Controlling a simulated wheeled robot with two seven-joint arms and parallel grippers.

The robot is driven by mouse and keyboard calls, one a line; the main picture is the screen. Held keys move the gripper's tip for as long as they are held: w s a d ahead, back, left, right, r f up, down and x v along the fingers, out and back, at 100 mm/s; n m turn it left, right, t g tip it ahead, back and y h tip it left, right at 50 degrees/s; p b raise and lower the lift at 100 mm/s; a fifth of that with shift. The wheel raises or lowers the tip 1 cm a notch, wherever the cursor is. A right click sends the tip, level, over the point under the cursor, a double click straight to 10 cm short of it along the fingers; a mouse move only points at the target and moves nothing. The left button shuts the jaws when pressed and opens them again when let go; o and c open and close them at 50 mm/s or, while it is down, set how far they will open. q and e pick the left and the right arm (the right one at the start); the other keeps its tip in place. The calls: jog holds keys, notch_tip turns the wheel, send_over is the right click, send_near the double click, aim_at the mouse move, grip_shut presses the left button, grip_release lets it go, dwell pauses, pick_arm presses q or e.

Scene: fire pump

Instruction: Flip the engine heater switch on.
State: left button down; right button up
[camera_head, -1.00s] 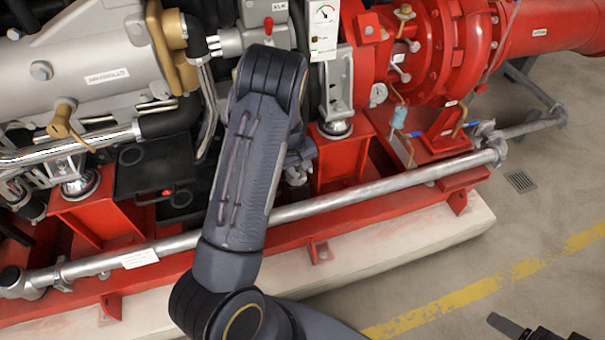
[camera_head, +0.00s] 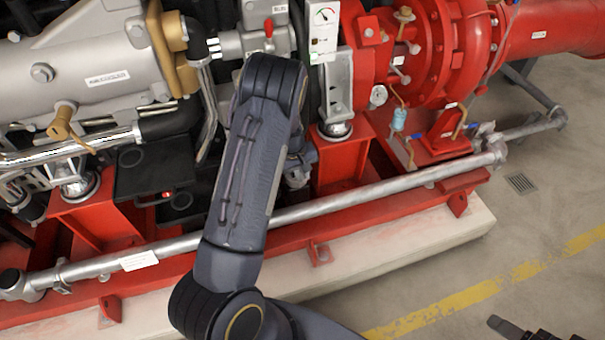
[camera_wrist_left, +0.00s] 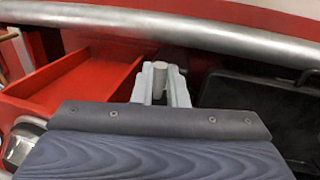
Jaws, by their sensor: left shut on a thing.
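My left gripper (camera_head: 298,168) is low beside the engine, mostly hidden behind my forearm in the head view. In the left wrist view its pale grey fingers (camera_wrist_left: 161,82) are closed around a small grey cylindrical piece (camera_wrist_left: 173,82). I cannot tell whether this piece is the engine heater switch, and no label for that switch is readable. A black box (camera_head: 140,172) left of my forearm has a small red, lit-looking spot (camera_head: 167,194) on its front edge. My right gripper (camera_head: 512,327) shows only partly at the lower right, as dark fingers.
A silver pipe (camera_head: 385,187) runs along the front of the red frame (camera_head: 345,165), and also crosses the top of the left wrist view (camera_wrist_left: 110,20). The red pump (camera_head: 425,55) stands to the right. Open grey floor (camera_head: 545,220) lies at the right.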

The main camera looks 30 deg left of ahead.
pick_arm(q)
jog(key=shift+w+a+r+g+h, duration=0.2)
jog(key=shift+r+g+h, duration=0.1)
jog(key=shift+g+h, duration=0.25)
jog(key=shift+r+g+h, duration=0.15)
jog(key=shift+g+h, duration=0.2)
jog(key=shift+h, duration=0.2)
jog(key=c, duration=1.5)
grip_release()
jog(key=shift+a, duration=0.1)
jog(key=shift+o, duration=0.2)
jog(key=v, duration=0.7)
jog(key=shift+r+p, duration=0.4)
jog(key=shift+p, duration=0.05)
